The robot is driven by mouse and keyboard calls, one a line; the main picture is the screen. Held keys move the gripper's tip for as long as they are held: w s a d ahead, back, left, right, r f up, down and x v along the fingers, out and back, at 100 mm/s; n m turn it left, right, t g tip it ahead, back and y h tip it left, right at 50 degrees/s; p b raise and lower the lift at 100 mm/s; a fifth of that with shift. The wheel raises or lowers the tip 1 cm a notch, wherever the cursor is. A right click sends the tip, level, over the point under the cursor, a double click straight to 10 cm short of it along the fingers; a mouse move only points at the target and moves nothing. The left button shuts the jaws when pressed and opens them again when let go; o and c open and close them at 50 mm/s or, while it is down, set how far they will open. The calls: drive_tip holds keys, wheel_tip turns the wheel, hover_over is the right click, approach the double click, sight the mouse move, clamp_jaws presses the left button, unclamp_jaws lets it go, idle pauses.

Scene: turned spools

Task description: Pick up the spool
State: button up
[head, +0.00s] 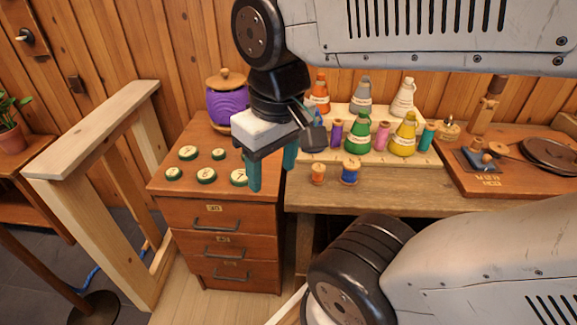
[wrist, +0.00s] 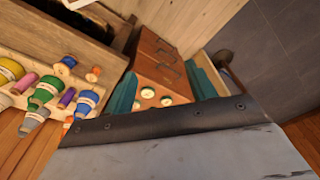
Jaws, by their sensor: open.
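A blue spool (head: 350,173) with pale wooden ends stands near the front edge of the wooden bench. A smaller orange spool (head: 318,174) stands just left of it, apart. In the wrist view the blue spool (wrist: 65,66) and the orange spool (wrist: 94,74) lie left of my fingers. My gripper (head: 271,168) is open and empty, its teal fingers pointing down over the right part of the drawer cabinet's top, left of both spools. Its fingers also show in the wrist view (wrist: 160,90), apart, with the cabinet and round tokens seen between them.
A pale rack (head: 432,157) behind the spools holds several labelled cones and coloured cylinders. Round green-rimmed tokens (head: 206,175) and a purple jar (head: 228,103) are on the cabinet (head: 222,215). A board with a dark disc (head: 550,153) is at right. Bare bench (head: 415,190) lies right of the spools.

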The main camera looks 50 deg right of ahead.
drive_tip(key=w+d+f+m, duration=0.2)
drive_tip(key=w+d+f, duration=0.1)
drive_tip(key=w+d, duration=0.4)
drive_tip(key=m+g, duration=0.1)
drive_tip(key=m, duration=0.5)
hover_over(319, 167)
drive_tip(key=f, duration=1.6)
drive_tip(key=shift+a, duration=0.35)
drive_tip(key=f, duration=0.7)
drive_tip(key=shift+d+f, duration=0.25)
drive_tip(key=shift+d, duration=0.15)
drive_tip(key=shift+w+f, duration=0.1)
drive_tip(key=shift+f, duration=0.3)
drive_tip(key=c, duration=0.9)
